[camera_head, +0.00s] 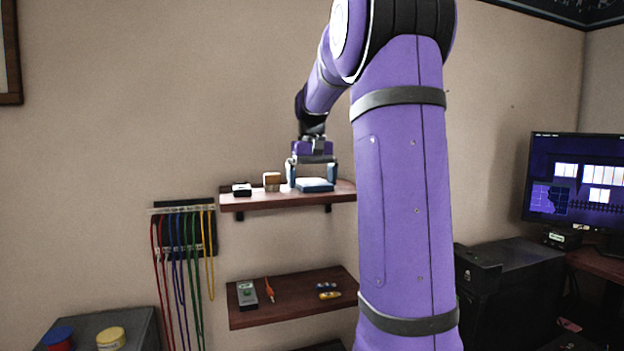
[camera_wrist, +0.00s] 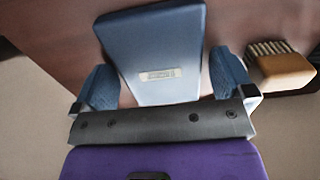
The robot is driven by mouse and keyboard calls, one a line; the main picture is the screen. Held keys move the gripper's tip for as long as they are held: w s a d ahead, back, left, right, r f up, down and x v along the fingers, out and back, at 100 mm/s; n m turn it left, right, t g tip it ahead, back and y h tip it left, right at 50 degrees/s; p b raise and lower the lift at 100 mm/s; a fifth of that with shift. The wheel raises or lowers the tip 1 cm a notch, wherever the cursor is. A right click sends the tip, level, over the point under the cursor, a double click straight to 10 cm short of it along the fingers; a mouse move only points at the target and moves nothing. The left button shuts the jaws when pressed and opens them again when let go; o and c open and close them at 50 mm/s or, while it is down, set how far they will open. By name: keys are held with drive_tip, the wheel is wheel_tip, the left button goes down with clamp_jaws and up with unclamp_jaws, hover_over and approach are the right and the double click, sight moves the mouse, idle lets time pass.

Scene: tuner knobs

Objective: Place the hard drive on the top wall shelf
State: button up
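The hard drive (camera_head: 316,186) is a flat blue box with a lighter top. It rests on the top wall shelf (camera_head: 262,202), near the shelf's right part. In the wrist view the hard drive (camera_wrist: 155,45) shows a small pale label and extends beyond the fingertips. My gripper (camera_head: 312,174) is just above the shelf with its fingers wide apart, one on each side of the hard drive. In the wrist view my gripper (camera_wrist: 166,80) shows a narrow gap between each finger and the drive, so it looks open. The shelf's right end is hidden behind my arm.
A wooden brush (camera_head: 271,181) stands left of the drive, close to a finger in the wrist view (camera_wrist: 284,70). A small black-and-white item (camera_head: 241,189) sits further left. A lower shelf (camera_head: 295,306) holds several small items. Cables (camera_head: 182,260) hang on a left rack.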

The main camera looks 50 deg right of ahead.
sight(312, 182)
drive_tip(key=shift+r, duration=0.1)
wheel_tip(312, 182, up, 12)
idle(0.5)
drive_tip(key=s+a+f+n+t, duration=0.1)
drive_tip(key=s+a+f+n, duration=0.15)
drive_tip(key=a, duration=0.85)
drive_tip(key=s+a+f+n+t, duration=0.4)
drive_tip(key=s+a+f, duration=1.2)
drive_tip(key=a, duration=0.4)
drive_tip(key=shift+f, duration=0.35)
